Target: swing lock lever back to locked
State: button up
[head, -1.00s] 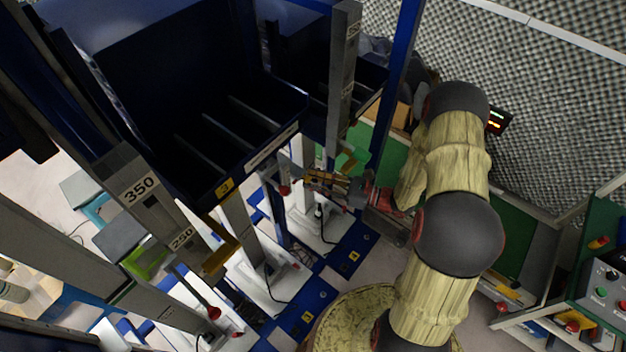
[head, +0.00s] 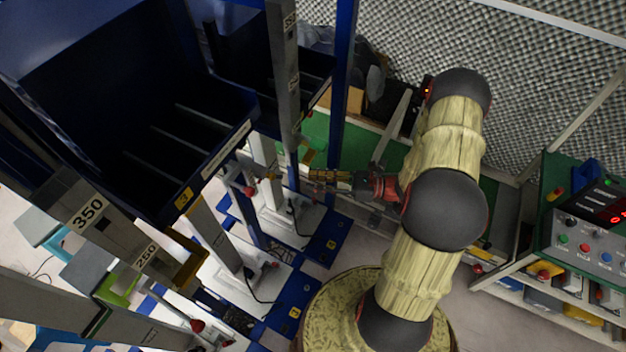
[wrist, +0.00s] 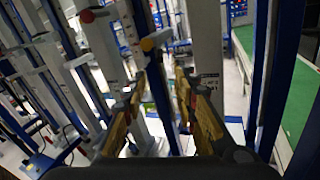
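Several grey posts carry small levers with red knobs. One red knob (head: 249,191) sits on the post just left of my gripper in the head view. In the wrist view a red knob (wrist: 87,16) ends a short grey bar at upper left, and a yellow-orange knob (wrist: 147,45) sits ahead, above the space between my fingers. I cannot tell which of these is the lock lever. My gripper (head: 318,175) is beside the blue frame, pointing left. In the wrist view its tan fingers (wrist: 160,88) are apart, with nothing clearly held between them.
A dark blue bin (head: 150,120) stands at upper left, above white base plates (head: 292,222). A blue upright (head: 342,90) stands close by my gripper. A green bench (head: 320,135) lies behind. A control box (head: 590,235) is at the right.

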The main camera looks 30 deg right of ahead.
jog(key=shift+a+f+b, duration=0.15)
jog(key=shift+f+b, duration=0.25)
jog(key=shift+b, duration=0.05)
jog(key=shift+c, duration=1.4)
jog(key=w+f+n+b, duration=0.1)
jog(key=w+n+g+b, duration=0.1)
jog(key=b, duration=0.1)
jog(key=shift+w+d+f+b, duration=0.3)
jog(key=shift+d+f, duration=0.1)
jog(key=c, duration=0.4)
jog(key=n, duration=0.1)
jog(key=w+n+b, duration=0.1)
jog(key=n+g, duration=0.1)
jog(key=n, duration=0.1)
jog(key=shift+w+d+r+y+b, duration=0.15)
jog(key=shift+w+d+y+b, duration=0.15)
jog(key=shift+d+y, duration=0.1)
grip_shut()
jog(key=w+a+r+n+g+b, duration=0.1)
jog(key=w+a+n, duration=0.1)
jog(key=n, duration=0.7)
jog(key=w+a+r+n+g+b, duration=0.1)
jog(key=a+n, duration=0.4)
jog(key=n, duration=0.5)
jog(key=shift+w+a+r+y+b, duration=0.35)
jog(key=shift+w+b, duration=0.45)
jog(key=shift+w, duration=0.3)
